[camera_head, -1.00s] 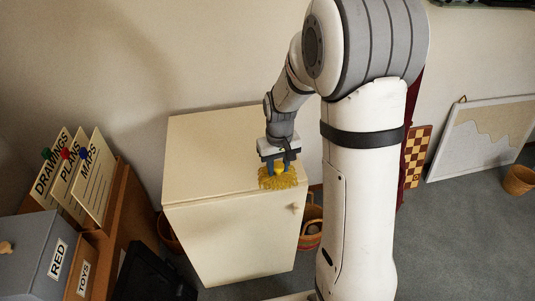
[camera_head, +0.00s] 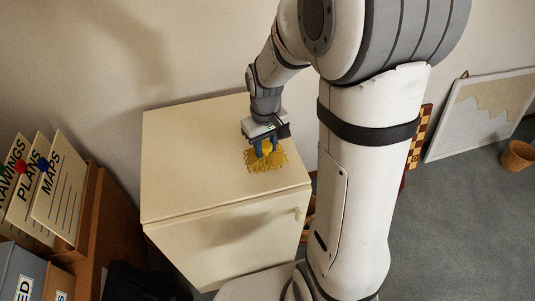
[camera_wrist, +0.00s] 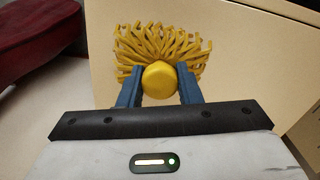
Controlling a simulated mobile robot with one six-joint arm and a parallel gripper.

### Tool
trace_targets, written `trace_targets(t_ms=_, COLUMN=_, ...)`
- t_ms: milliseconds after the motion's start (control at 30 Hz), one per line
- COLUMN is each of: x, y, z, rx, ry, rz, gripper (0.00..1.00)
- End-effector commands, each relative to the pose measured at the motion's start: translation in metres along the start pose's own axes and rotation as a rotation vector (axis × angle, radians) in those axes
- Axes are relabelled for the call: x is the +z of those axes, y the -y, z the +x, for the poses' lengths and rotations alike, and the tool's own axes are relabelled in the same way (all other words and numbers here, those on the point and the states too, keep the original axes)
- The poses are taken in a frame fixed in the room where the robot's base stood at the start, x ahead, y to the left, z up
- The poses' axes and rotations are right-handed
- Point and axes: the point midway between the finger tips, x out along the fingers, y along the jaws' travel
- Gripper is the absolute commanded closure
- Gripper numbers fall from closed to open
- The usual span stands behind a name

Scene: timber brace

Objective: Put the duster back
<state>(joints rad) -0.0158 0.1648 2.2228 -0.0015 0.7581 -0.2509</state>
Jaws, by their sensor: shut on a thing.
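The duster (camera_head: 266,158) is a yellow, shaggy head of many strands with a round yellow knob. It also shows in the wrist view (camera_wrist: 155,45), where the knob sits between the two blue fingers. My gripper (camera_head: 268,147) is shut on the duster and points down over the cream cabinet's top (camera_head: 190,170), near its right part. I cannot tell whether the strands touch the cabinet top. The underside of the duster is hidden.
The cabinet has a door with a round knob (camera_head: 299,214). At left stand cards marked PLANS and MAPS (camera_head: 58,190) and a grey box (camera_head: 20,270). A checkered board (camera_head: 418,135), a framed picture (camera_head: 482,115) and a basket (camera_head: 517,156) are at right. The cabinet top's left part is clear.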

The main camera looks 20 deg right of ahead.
Motion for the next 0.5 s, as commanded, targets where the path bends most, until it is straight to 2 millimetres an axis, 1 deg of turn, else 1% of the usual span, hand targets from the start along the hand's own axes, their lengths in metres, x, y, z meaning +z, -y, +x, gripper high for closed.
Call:
trace_targets(t_ms=100, x=0.001, y=0.0, z=0.018, rx=-0.001, ry=0.003, rz=0.001, gripper=1.0)
trace_targets(t_ms=233, x=0.001, y=0.0, z=0.034, rx=-0.001, ry=0.003, rz=0.001, gripper=1.0)
trace_targets(t_ms=500, x=0.0, y=-0.001, z=0.036, rx=0.0, ry=-0.001, rz=0.002, gripper=1.0)
